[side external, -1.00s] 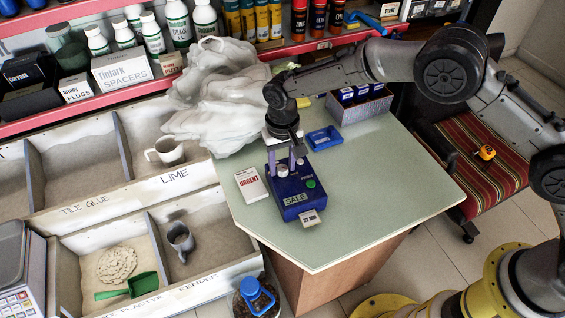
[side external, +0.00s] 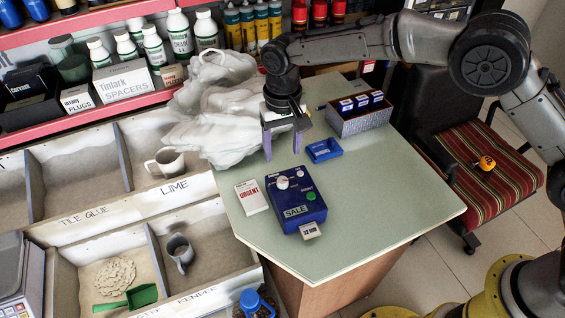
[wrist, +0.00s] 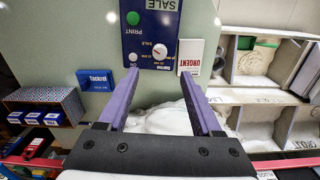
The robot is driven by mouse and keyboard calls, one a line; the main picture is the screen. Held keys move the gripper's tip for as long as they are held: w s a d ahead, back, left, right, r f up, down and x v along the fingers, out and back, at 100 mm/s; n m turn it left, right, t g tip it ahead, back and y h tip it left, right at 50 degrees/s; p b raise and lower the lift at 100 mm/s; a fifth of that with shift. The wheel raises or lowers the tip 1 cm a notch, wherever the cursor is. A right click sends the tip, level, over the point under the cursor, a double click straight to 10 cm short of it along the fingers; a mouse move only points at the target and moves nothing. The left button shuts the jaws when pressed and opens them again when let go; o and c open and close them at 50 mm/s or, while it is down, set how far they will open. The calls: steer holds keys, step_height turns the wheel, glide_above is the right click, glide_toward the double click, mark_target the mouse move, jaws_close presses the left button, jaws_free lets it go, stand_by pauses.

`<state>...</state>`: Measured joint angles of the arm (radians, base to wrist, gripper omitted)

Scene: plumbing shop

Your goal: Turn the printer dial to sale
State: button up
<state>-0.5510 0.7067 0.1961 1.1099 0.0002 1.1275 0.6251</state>
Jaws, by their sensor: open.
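The blue printer (side external: 296,205) stands on the green table with a SALE plate on its front. Its white dial (side external: 283,183) is on top; in the wrist view the dial (wrist: 160,51) shows a red pointer mark that appears to point towards the small SALE word, though it is too small to be sure. A green PRINT button (side external: 311,195) and a small white knob (side external: 299,171) are also on top. My gripper (side external: 282,155) is open and empty, above and behind the printer, clear of the dial. Its purple fingers (wrist: 158,74) show in the wrist view.
An URGENT card (side external: 251,197) lies left of the printer and a printed tag (side external: 310,230) is at its front. A crumpled white sheet (side external: 215,110) lies behind left. The table's front right is clear.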

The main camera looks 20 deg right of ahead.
step_height(320, 180, up, 4)
steer(key=shift+f, duration=0.1)
stand_by(0.5)
